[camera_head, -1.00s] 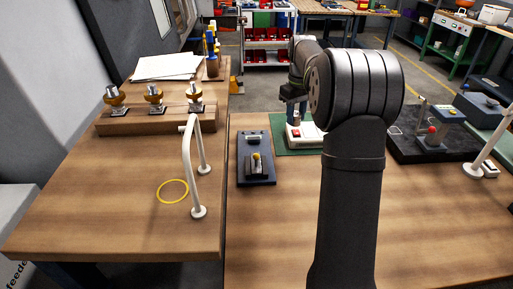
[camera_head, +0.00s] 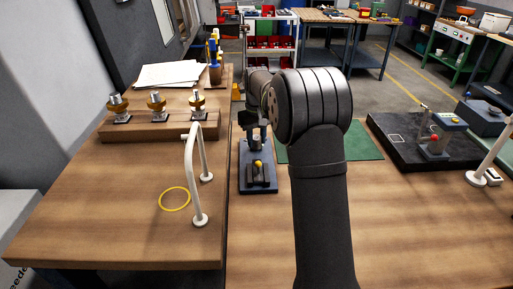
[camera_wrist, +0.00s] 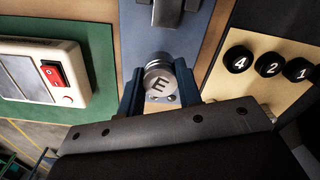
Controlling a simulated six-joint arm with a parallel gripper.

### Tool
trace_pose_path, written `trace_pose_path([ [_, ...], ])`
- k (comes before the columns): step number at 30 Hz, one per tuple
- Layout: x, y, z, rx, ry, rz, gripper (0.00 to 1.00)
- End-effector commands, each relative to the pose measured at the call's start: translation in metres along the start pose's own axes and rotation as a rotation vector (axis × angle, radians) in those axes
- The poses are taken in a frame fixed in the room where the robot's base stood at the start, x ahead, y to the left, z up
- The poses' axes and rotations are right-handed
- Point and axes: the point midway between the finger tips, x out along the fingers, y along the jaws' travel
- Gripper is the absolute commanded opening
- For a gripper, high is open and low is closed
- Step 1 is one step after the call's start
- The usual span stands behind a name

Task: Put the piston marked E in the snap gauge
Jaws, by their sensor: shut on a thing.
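The silver piston (camera_wrist: 158,82) with a dark E on its end face is between the two blue fingers of my gripper (camera_wrist: 160,92), which is shut on it. In the head view my gripper (camera_head: 258,138) is over the back part of the snap gauge's blue-grey plate (camera_head: 259,187). The gauge's yellow-topped dark block (camera_head: 259,167) is in front of the gripper. In the wrist view the blue plate (camera_wrist: 205,45) lies beyond the piston. Whether the piston touches the gauge cannot be told.
A white box with a red switch (camera_wrist: 50,75) stands on the green mat. Black round pieces marked 4 (camera_wrist: 238,60), 2 and 1 are on the other side. A white arched rail (camera_head: 193,180) stands left of the gauge. The front wood surface is clear.

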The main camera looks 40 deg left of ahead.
Motion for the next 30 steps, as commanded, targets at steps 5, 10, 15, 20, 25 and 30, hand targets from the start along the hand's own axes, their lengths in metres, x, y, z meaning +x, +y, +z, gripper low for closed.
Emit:
trace_pose_path([
  [5, 0.017, -0.001, 0.000, 0.001, -0.002, -0.001, 0.07],
  [10, 0.039, 0.000, 0.000, 0.000, -0.002, -0.001, 0.07],
  [15, 0.040, 0.000, 0.000, 0.000, 0.001, 0.000, 0.07],
  [20, 0.042, 0.000, 0.000, 0.000, 0.000, 0.000, 0.07],
  [25, 0.043, 0.000, 0.000, 0.000, 0.000, 0.000, 0.54],
  [30, 0.043, 0.000, 0.000, 0.000, 0.000, 0.000, 0.54],
])
